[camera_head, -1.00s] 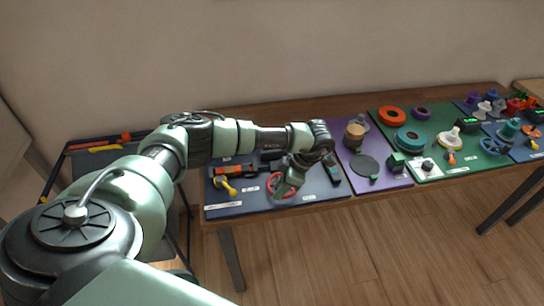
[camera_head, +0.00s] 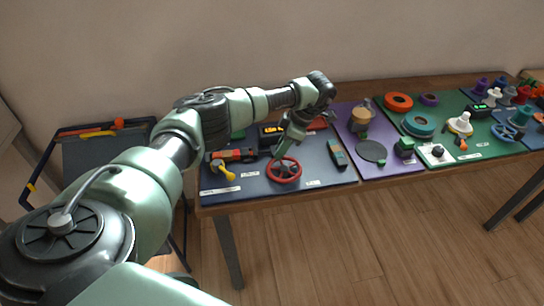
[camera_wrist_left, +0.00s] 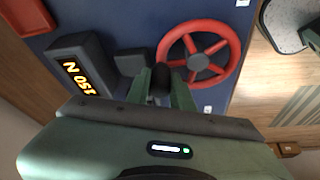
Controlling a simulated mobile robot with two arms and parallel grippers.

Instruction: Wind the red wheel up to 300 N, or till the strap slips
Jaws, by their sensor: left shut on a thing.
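My left gripper (camera_head: 279,154) is at the wheel's far rim. In the left wrist view its fingers (camera_wrist_left: 161,88) are shut on a dark handle (camera_wrist_left: 161,75) beside the rim, partly hidden by the fingers. I cannot make out the strap clearly. My right gripper is not in view.
On the blue board (camera_head: 235,193), an orange and black device (camera_head: 232,155) and a yellow piece (camera_head: 223,171) lie left of the wheel. A dark handheld tool (camera_head: 338,153) lies to its right. A purple board (camera_head: 392,168) with several parts adjoins on the right.

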